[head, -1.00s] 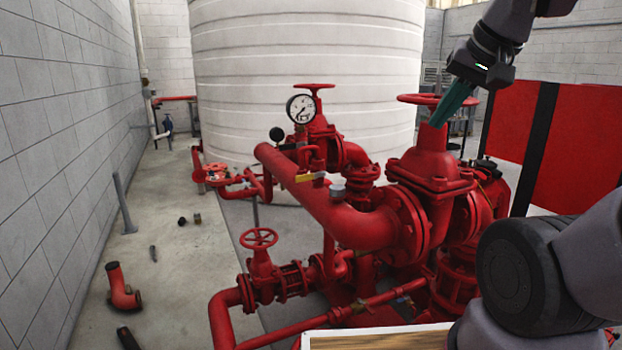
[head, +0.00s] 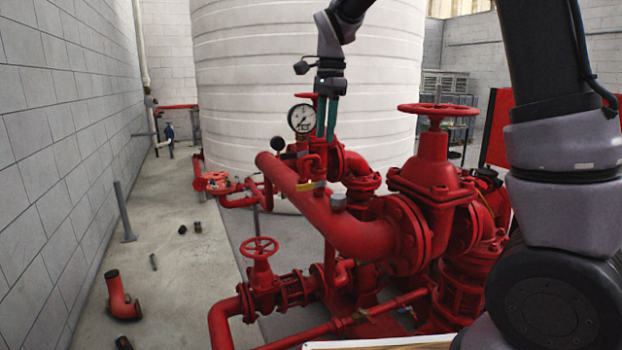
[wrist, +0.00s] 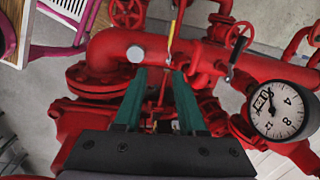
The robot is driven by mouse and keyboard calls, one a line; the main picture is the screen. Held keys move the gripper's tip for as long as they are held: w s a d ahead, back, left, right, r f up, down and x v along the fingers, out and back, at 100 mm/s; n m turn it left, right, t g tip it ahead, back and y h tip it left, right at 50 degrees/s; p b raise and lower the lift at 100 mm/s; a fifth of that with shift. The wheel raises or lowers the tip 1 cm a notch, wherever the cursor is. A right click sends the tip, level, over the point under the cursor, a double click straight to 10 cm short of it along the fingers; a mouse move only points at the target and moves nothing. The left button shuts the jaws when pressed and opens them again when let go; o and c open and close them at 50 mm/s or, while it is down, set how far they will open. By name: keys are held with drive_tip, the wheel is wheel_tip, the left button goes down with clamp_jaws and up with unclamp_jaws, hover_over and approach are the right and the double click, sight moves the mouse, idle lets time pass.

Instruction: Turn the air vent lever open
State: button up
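A small lever with a yellow handle (head: 311,186) sits on the side of the thick red pipe (head: 350,228); I take it for the air vent lever. In the wrist view the yellow handle (wrist: 173,38) lies just beyond the fingertips, pointing away from them. My gripper (head: 326,137) hangs fingers down above the pipe fittings, beside the pressure gauge (head: 302,118). Its green fingers are apart in the wrist view (wrist: 159,72), with red fittings visible between them. No contact with the lever is visible.
The gauge (wrist: 277,110) is close on the right in the wrist view. A red handwheel valve (head: 433,150) stands to the right, and a lower handwheel (head: 259,247) at front left. A white tank (head: 240,80) is behind.

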sight(312, 186)
drive_tip(key=shift+m+h, duration=0.5)
drive_tip(key=a+f, duration=0.1)
drive_tip(key=f, duration=0.3)
drive_tip(key=w+a+f, duration=0.1)
drive_tip(key=f, duration=0.3)
drive_tip(key=a+f, duration=0.2)
drive_tip(key=f, duration=0.3)
drive_tip(key=shift+w, duration=0.15)
drive_tip(key=shift+c, duration=0.3)
clamp_jaws()
idle(0.4)
